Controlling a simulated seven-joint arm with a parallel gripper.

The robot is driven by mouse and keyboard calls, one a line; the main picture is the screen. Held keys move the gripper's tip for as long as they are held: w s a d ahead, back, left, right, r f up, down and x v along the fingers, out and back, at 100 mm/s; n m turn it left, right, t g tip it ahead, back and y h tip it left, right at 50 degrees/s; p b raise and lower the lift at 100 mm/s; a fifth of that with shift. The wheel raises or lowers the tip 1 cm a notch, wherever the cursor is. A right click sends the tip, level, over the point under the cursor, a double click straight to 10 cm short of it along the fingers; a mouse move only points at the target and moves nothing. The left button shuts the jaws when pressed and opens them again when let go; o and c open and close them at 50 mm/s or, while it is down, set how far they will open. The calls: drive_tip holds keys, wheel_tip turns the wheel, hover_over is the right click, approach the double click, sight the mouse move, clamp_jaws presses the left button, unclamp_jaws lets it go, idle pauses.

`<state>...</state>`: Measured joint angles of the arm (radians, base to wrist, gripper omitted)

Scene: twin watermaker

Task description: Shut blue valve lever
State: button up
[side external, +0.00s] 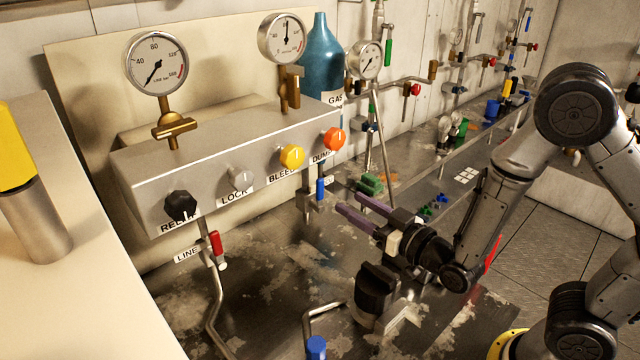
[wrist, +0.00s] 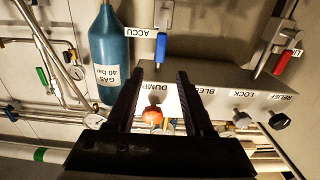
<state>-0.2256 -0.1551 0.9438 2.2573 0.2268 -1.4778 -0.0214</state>
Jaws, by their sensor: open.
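The blue valve lever (side external: 320,188) is on a small valve below the right end of the grey panel box, beside a small label. In the wrist view the blue lever (wrist: 161,47) lies just beyond the fingertips, in line with the gap between them, next to the ACCU label (wrist: 143,32). My gripper (side external: 348,203) has its two purple-looking fingers apart and pointing at the lever from the right. In the wrist view my gripper (wrist: 158,76) is open and empty. The fingers look clear of the lever.
The grey panel box (side external: 225,160) carries black, grey, yellow and orange knobs; the orange knob (side external: 335,139) is above the lever. A red lever (side external: 215,243) hangs at the LINE label. A thin pipe (side external: 382,140) rises behind the gripper. A blue bottle (side external: 320,58) stands behind.

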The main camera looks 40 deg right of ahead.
sight(322, 185)
drive_tip(key=w, duration=1)
drive_tip(key=shift+w, duration=0.35)
clamp_jaws()
idle(0.9)
